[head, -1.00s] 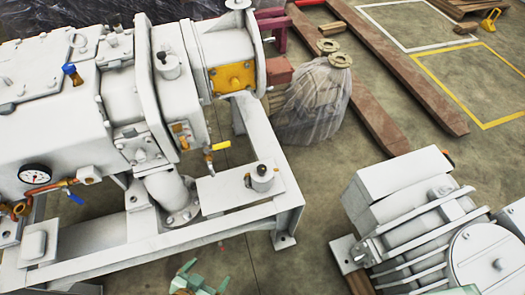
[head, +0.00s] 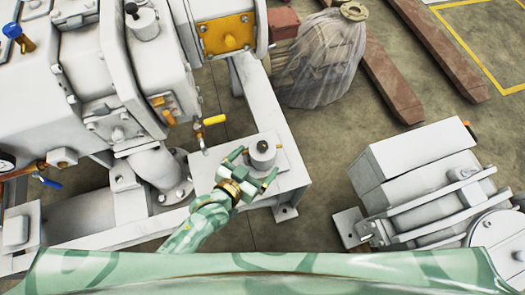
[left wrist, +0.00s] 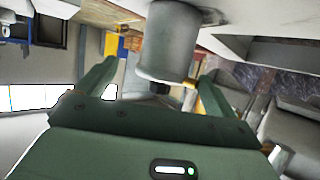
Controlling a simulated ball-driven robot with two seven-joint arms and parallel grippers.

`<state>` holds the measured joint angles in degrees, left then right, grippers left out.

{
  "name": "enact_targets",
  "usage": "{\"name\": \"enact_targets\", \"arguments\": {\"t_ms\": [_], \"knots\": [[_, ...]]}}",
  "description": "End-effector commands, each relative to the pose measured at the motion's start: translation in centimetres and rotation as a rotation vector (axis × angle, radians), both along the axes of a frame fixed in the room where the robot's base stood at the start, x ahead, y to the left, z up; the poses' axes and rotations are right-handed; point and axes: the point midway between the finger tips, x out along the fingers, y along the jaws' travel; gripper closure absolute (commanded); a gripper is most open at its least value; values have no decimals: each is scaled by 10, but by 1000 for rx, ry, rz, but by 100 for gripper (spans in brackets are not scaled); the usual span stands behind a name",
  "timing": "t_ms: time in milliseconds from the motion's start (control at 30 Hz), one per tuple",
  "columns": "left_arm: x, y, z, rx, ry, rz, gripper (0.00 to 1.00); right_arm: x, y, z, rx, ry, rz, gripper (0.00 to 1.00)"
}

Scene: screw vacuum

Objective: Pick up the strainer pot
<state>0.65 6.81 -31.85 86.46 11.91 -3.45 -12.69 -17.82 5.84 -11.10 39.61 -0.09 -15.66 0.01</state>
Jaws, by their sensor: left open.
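The strainer pot, which I take to be the small grey-white cylinder (head: 262,152) with a dark knob on top, stands upright on a flat plate of the white machine frame. My left gripper (head: 252,168) is open beside the pot, on its near side, with its fingers pointing toward it. In the left wrist view the pot (left wrist: 168,45) appears upside down, between the two spread green fingers; I cannot tell whether they touch it. My right gripper is not in view.
The large white pump (head: 110,70) fills the left, with a yellow-handled valve (head: 212,120) just left of the pot. A plastic-wrapped bundle (head: 320,60) stands behind. Another grey machine (head: 420,180) is at right. Floor between them is clear.

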Motion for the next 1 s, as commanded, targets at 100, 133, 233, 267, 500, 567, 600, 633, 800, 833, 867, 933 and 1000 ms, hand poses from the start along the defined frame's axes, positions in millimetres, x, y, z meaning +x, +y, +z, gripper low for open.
{"name": "enact_targets", "arguments": {"t_ms": [100,133,233,267,500,567,600,633,800,833,867,933,1000], "knots": [[7,-4,-6,-2,1,1,7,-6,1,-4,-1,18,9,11],[11,-5,-8,-2,1,1,7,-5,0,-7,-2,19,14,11],[25,-10,-19,-1,3,1,7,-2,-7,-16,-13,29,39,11],[30,-11,-21,-2,4,1,7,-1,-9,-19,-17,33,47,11],[46,-22,-23,0,1,1,7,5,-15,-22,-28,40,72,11],[46,-22,-22,0,0,1,7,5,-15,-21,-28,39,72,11],[46,-22,-22,0,-1,1,7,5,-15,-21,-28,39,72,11],[46,-22,-21,0,-1,1,7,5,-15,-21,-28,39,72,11],[46,-22,-21,0,-1,1,46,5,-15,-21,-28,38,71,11],[46,-22,-21,0,-1,1,54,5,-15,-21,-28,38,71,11],[46,-22,-22,0,-1,1,62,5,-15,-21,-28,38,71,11],[47,-22,-20,-2,-4,1,68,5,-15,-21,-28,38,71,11],[46,-22,-21,-2,-2,1,68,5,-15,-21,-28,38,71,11]]}}
